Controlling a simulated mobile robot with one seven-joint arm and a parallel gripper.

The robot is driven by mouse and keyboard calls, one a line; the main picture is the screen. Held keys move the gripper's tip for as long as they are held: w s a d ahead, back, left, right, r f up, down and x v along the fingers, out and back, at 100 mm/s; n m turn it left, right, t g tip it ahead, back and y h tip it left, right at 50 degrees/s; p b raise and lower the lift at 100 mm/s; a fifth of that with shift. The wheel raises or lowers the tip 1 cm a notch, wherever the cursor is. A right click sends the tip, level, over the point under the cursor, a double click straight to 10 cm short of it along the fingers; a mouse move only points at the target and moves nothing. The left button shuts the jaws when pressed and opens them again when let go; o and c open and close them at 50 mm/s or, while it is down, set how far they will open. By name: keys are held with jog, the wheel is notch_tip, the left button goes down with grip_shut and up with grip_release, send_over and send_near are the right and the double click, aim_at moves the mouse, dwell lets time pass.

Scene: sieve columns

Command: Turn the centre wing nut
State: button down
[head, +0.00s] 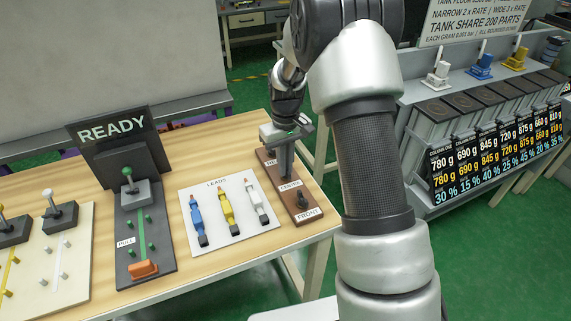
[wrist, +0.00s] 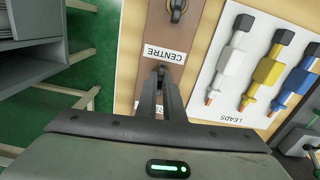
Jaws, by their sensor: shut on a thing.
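A brown board (head: 297,209) on the right of the wooden bench carries a row of wing nuts with white labels. My gripper (head: 285,174) points down over the middle of the board, beside the CENTRE label. In the wrist view its narrow fingers (wrist: 161,76) are together just below the upside-down CENTRE label (wrist: 165,53). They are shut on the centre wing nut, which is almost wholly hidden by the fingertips. The front wing nut (head: 302,201) stands free near the FRONT label; it also shows at the top of the wrist view (wrist: 177,10). The back nut is hidden.
A white LEADS panel (head: 206,190) with blue, yellow and white leads lies left of the board. Further left are a dark panel with a green lever (head: 130,184) and a READY sign (head: 112,130). A grey column rack (head: 420,150) stands at right.

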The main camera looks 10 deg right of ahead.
dwell(0.3)
jog(key=c, duration=1.9)
grip_release()
jog(key=shift+o, duration=0.2)
jog(key=shift+r, duration=0.1)
notch_tip(320, 180, up, 17)
jog(key=p, duration=0.2)
jog(key=shift+r+p, duration=0.15)
jog(key=shift+p, duration=0.25)
